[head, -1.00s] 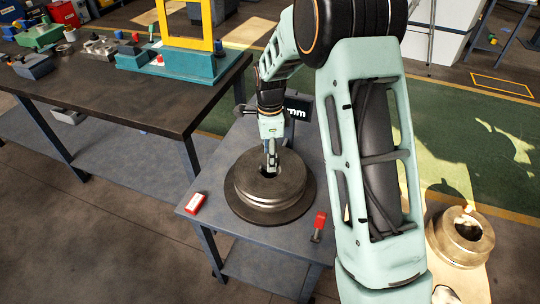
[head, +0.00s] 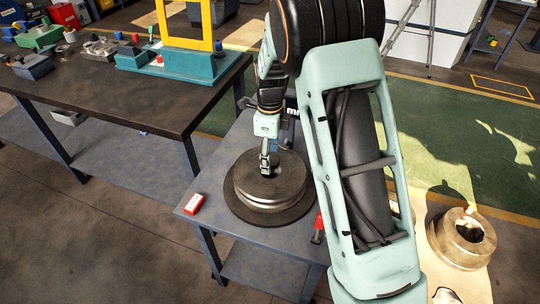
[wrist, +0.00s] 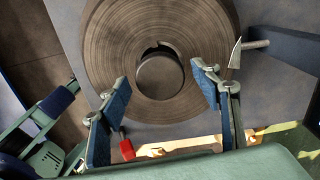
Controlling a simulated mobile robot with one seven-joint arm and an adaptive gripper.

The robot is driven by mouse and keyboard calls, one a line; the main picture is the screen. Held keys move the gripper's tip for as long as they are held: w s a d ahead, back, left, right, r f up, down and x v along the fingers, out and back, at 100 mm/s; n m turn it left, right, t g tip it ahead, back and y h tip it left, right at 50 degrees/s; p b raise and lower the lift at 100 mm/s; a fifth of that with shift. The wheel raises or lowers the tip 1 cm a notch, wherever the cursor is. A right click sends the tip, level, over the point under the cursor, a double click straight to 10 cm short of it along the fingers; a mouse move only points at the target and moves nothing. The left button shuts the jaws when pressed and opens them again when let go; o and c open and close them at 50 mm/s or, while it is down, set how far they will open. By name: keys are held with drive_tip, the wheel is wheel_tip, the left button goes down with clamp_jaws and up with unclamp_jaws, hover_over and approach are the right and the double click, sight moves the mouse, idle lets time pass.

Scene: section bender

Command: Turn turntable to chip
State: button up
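The turntable (head: 290,213) is a dark round plate on a small grey table, with a stack of brown metal rings (head: 250,195) on it. My gripper (head: 265,172) is over the middle of the stack. In the wrist view its blue-padded fingers (wrist: 162,88) are apart, with nothing between them; contact cannot be told.
A red-topped part (head: 318,222) is half hidden behind my arm. A dark workbench (head: 130,100) with tools stands at the left. A brass ring (head: 463,238) sits at the lower right.

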wheel_tip(320, 180, up, 12)
idle(0.7)
idle(0.4)
